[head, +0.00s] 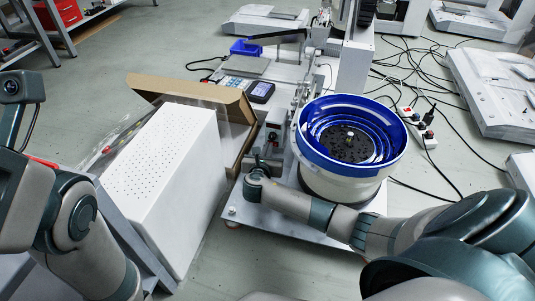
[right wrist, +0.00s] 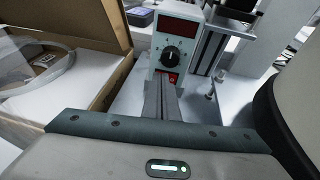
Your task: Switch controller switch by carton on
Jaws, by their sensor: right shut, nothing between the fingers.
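The controller (right wrist: 178,50) is a light box with a dark red display window and a black dial. It stands beside the open brown carton (head: 235,103) and also shows in the head view (head: 272,132). Its red switch (right wrist: 173,78) sits low on the front, below the dial, partly hidden by my fingers. My right gripper (right wrist: 161,82) is shut and empty, its fingertips right at the switch; I cannot tell whether they touch it or which way it is set. In the head view my right gripper (head: 260,165) is small, in front of the controller. My left gripper is out of view.
A blue-rimmed bowl feeder (head: 349,172) stands close right of my right gripper. The carton wall (right wrist: 115,40) is close on the left. A white perforated box (head: 165,170) stands left of the carton. Power strips and cables lie on the floor at right.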

